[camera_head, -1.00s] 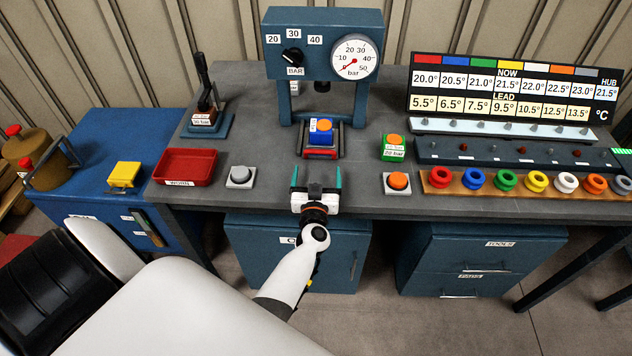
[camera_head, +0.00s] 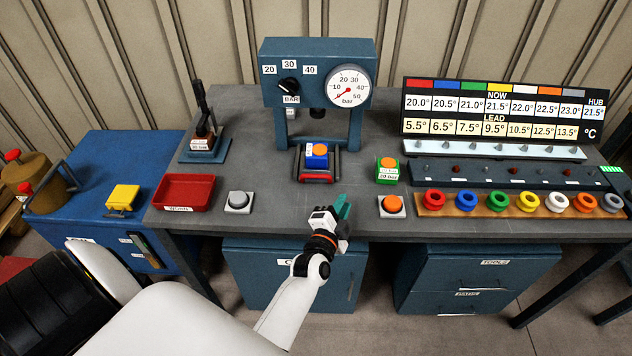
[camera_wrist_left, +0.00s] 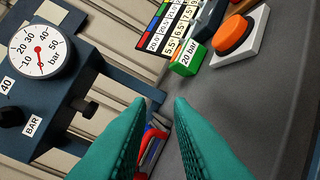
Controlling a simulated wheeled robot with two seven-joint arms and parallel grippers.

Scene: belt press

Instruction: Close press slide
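Part of the red and blue slide (camera_wrist_left: 152,143) shows beyond the gap, mostly hidden by the fingers. My right gripper is out of view.
An orange button (camera_head: 393,204) and a green 20 bar block (camera_head: 388,172) stand right of the slide. A grey button (camera_head: 239,200) and a red tray (camera_head: 184,190) stand left. The bench directly in front of the slide is clear.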

